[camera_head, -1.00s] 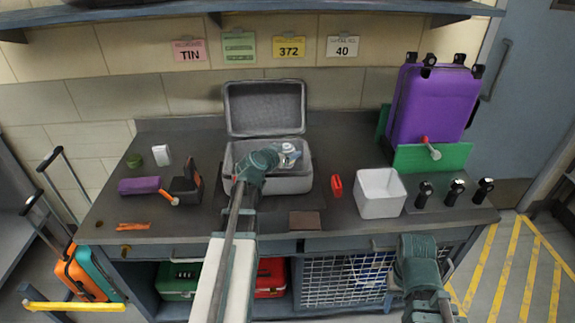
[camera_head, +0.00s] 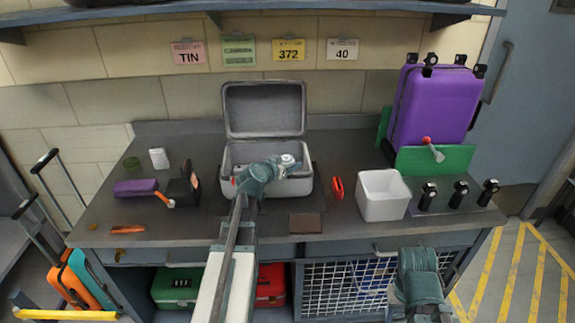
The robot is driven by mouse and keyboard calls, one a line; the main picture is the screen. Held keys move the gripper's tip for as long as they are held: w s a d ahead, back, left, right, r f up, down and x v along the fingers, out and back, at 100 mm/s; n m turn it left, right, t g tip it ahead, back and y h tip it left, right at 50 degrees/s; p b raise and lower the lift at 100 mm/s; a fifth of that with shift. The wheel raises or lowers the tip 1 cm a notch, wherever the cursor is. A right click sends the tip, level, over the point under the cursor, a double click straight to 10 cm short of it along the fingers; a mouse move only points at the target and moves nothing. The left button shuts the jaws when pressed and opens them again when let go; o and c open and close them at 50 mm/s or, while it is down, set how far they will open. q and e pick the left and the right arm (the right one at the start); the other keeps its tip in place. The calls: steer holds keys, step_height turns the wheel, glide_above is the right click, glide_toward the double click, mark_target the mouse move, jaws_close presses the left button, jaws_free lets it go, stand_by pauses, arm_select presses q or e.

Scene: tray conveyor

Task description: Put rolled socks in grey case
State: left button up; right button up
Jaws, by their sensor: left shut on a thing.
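The grey case (camera_head: 300,187) stands open at the middle of the bench, with its lid (camera_head: 264,109) raised at the back. My left gripper (camera_head: 289,162) reaches over the front wall into the right part of the case opening. It is shut on a small pale thing, apparently the rolled socks (camera_head: 293,165), mostly hidden by the fingers. I cannot tell whether it touches the case floor. My right arm's end (camera_head: 418,272) hangs in front of the bench at the lower right; its fingers cannot be made out.
A white bin (camera_head: 383,205), a red item (camera_head: 337,187) and several black-handled objects stand right of the case. A purple suitcase (camera_head: 432,105) is at the back right. A brown pad (camera_head: 306,223) lies in front.

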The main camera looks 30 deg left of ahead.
arm_select(q)
steer(key=shift+s+d+f, duration=0.2)
steer(key=shift+f, duration=0.1)
steer(key=o, duration=1.4)
steer(key=shift+s, duration=0.1)
steer(key=shift+c, duration=0.2)
steer(key=shift+r, duration=0.3)
steer(key=shift+r+p, duration=0.35)
steer(key=shift+p, duration=0.45)
steer(key=p+v, duration=0.4)
steer(key=v, duration=0.7)
steer(key=shift+s+a, duration=0.15)
steer(key=shift+s, duration=0.05)
steer(key=shift+r, duration=0.1)
